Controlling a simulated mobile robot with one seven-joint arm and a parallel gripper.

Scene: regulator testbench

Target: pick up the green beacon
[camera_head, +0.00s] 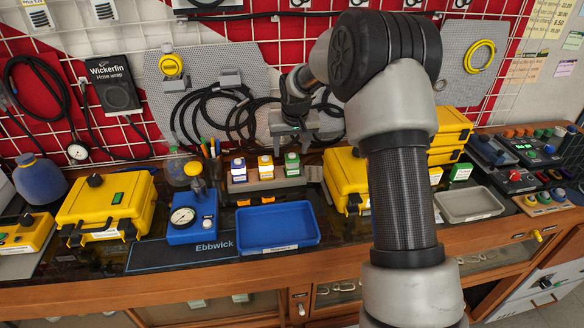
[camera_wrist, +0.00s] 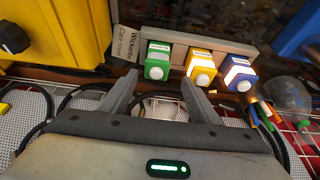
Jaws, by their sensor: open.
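The green beacon (camera_wrist: 158,62), a small block with a white round button and a lit white top, stands at the left end of a row of three in the wrist view. In the head view the green beacon (camera_head: 292,165) is at the right end of the row. My gripper (camera_wrist: 163,84) is open and empty, its fingertips short of the row. The green beacon lies near the left finger, and the yellow beacon (camera_wrist: 201,66) near the right finger. In the head view my gripper (camera_head: 300,133) is above and behind the beacons, partly hard to make out.
The blue beacon (camera_wrist: 239,73) stands beside the yellow one, with pens (camera_wrist: 265,113) close by. The beacons sit on a grey rack (camera_head: 262,184). A blue tray (camera_head: 279,228) lies in front, and a yellow case (camera_head: 345,180) stands to the right. Black cables (camera_head: 235,112) hang behind.

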